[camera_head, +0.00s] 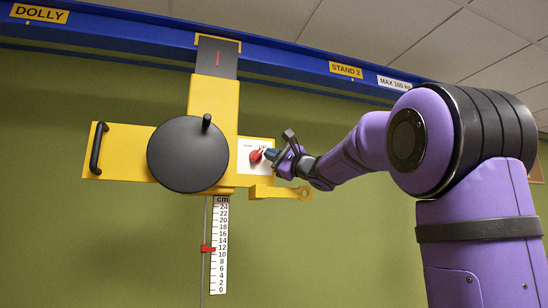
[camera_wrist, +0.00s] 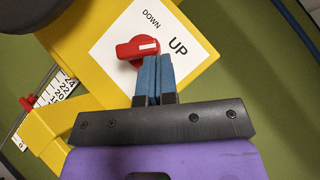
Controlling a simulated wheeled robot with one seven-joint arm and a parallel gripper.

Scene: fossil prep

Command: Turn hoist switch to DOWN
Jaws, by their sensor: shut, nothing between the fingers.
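The hoist switch is a red knob (camera_wrist: 133,48) with a white pointer mark, on a white plate (camera_wrist: 104,56) lettered DOWN and UP. In the wrist view the white mark lies on the knob's right side, towards UP. In the head view the red knob (camera_head: 256,155) sits on the yellow hoist body, right of a black disc. My gripper (camera_wrist: 153,60) is shut with its blue fingers together. The fingertips are at the lower right edge of the knob, beside it rather than around it. I cannot tell whether they touch it.
The yellow hoist (camera_head: 215,95) hangs from a blue beam (camera_head: 280,58) with DOLLY and STAND 2 labels. A black disc (camera_head: 187,155) with a knob and a black handle (camera_head: 97,148) are to the left. A cm scale (camera_head: 219,250) with a red marker hangs below. Green wall is behind.

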